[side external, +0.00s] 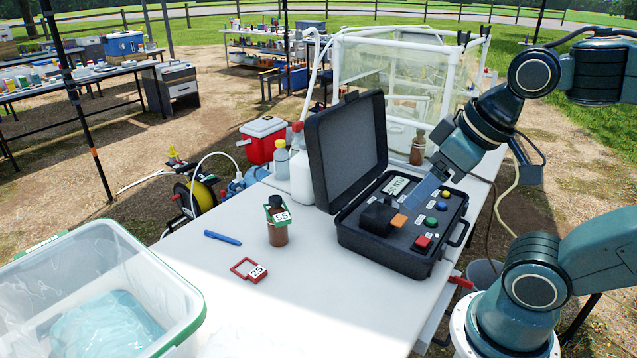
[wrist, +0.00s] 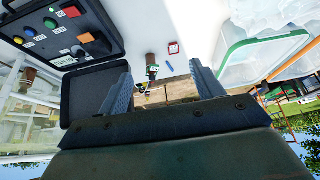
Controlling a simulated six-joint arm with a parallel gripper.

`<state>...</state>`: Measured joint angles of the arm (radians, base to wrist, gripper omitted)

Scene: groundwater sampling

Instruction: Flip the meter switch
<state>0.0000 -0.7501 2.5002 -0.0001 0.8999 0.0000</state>
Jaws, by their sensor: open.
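The meter (side external: 390,238) is a black case standing open on the white table, its lid raised. Its panel carries a display (side external: 397,185), a black block (side external: 377,217), an orange block (side external: 399,221), a red square button (side external: 424,241) and small yellow, blue and green buttons. I cannot tell for sure which part is the switch. My gripper (side external: 425,190) is open and empty, above the panel near the display; contact is not clear. In the wrist view its two fingers (wrist: 160,75) are spread apart, and the meter (wrist: 105,22) lies upper left with the orange block (wrist: 85,38).
A clear bin (side external: 165,275) stands front left. The front tabletop is clear.

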